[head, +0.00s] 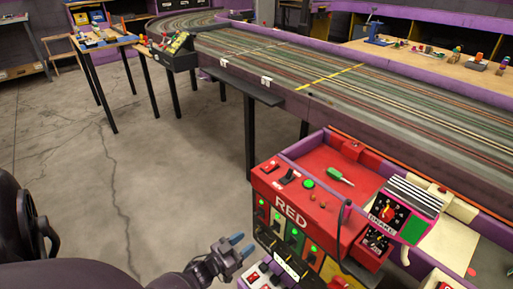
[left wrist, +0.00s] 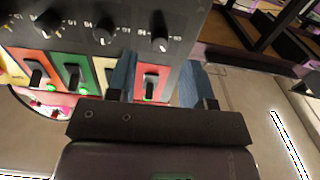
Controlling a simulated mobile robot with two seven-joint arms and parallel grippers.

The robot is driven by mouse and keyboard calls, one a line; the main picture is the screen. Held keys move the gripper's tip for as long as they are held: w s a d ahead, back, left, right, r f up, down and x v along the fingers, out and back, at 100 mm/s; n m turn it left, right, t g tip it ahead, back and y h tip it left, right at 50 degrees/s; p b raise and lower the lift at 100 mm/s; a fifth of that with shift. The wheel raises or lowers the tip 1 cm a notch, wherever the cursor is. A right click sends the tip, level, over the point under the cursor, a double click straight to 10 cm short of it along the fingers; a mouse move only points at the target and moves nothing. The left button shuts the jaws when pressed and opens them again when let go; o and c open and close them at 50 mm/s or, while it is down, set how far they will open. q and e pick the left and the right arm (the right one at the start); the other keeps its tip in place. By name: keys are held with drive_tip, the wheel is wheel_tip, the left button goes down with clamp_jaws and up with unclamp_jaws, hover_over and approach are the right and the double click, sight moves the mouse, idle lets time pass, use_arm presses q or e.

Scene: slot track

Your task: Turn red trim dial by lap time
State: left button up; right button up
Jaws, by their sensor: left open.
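The red control box (head: 300,205), marked RED, stands at the track's near side. Its front has coloured switch panels with green lights. My left gripper (head: 241,245) is in front of this face, its two blue fingers apart and empty. In the left wrist view my left gripper (left wrist: 157,78) straddles the view of a red switch panel (left wrist: 151,83) with a lit green light. A black dial (left wrist: 161,45) sits just above that panel, in a row of similar dials. I cannot read its label, nor tell contact. My right gripper is not in view.
A dial box marked BRAKE (head: 400,212) sits at the right of the red box. A green screwdriver (head: 340,176) lies in the red tray. The slot track (head: 300,65) runs behind. The concrete floor (head: 170,170) to the left is clear.

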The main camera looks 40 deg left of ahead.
sight(257, 233)
use_arm(q)
drive_tip(key=w, duration=0.4)
drive_tip(key=shift+d+f+b, duration=0.1)
drive_tip(key=shift+d+b, duration=0.05)
drive_tip(key=shift+b, duration=0.2)
drive_tip(key=shift+w, duration=0.3)
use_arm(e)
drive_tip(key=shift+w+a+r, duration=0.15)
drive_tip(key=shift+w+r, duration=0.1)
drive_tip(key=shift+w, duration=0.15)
use_arm(q)
drive_tip(key=shift+c, duration=0.4)
clamp_jaws()
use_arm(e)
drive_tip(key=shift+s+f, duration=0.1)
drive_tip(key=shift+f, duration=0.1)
